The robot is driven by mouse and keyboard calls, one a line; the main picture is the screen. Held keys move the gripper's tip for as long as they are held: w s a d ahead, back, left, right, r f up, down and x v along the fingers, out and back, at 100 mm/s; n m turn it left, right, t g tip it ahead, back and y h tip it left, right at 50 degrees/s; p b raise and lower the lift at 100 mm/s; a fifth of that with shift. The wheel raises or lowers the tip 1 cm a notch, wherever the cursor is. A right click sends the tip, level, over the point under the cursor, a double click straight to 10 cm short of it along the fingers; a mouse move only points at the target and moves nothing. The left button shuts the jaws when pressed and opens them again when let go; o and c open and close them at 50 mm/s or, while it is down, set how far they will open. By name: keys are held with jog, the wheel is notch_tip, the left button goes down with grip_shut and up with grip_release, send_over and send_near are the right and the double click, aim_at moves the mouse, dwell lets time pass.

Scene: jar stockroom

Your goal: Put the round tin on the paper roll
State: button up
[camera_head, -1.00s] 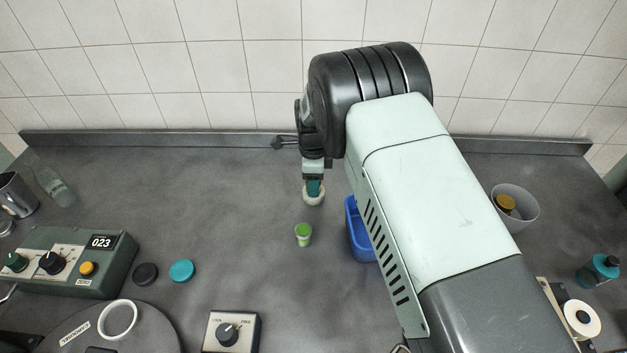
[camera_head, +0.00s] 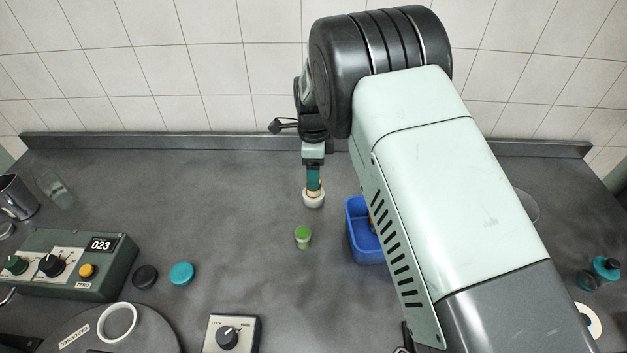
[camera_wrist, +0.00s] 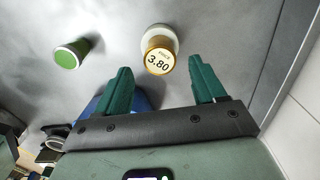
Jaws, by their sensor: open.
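The round tin (camera_wrist: 158,60), gold with a "3.80" label on top, stands upright on a white round thing (camera_wrist: 164,34) that looks like the paper roll. In the head view, the tin (camera_head: 313,187) shows as a gold band between my fingers and the white roll (camera_head: 313,201). My gripper (camera_wrist: 158,64) is open, its green fingers apart on either side of the tin's lower edge in the wrist view. In the head view, my gripper (camera_head: 314,180) is right above the tin. Part of the tin is hidden there by the fingers.
A green-lidded cup (camera_head: 303,236) stands in front of the roll. A blue bin (camera_head: 362,243) is to the right, partly behind my arm. Dark and teal discs (camera_head: 182,273) lie left. A control box (camera_head: 70,262) stands far left. The counter behind is clear.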

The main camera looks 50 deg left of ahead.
notch_tip(320, 180, up, 7)
jog(key=shift+f, duration=0.2)
jog(key=w+d+r+n+y, duration=0.1)
jog(key=w+d+r, duration=0.3)
jog(key=d+r, duration=0.35)
jog(key=w+d+r+n, duration=0.1)
jog(key=w+d+r, duration=0.4)
jog(key=d+r, duration=0.25)
jog(key=d+r+n+t, duration=0.2)
jog(key=d+r, duration=0.9)
jog(key=d, duration=0.4)
jog(key=s+d+r+n+t, duration=0.1)
jog(key=s+d+r, duration=0.1)
jog(key=s+d, duration=0.35)
jog(key=s+d+r+n+t, duration=0.1)
jog(key=s+d+r, duration=0.15)
jog(key=d, duration=0.55)
jog(key=s+d+f+n+t+h, duration=0.1)
jog(key=s+d+f+n, duration=0.1)
jog(key=s+d, duration=0.7)
jog(key=s+n, duration=0.1)
jog(key=s, duration=0.1)
jog(key=shift+s+d+t, duration=0.3)
jog(key=shift+s+d, duration=0.05)
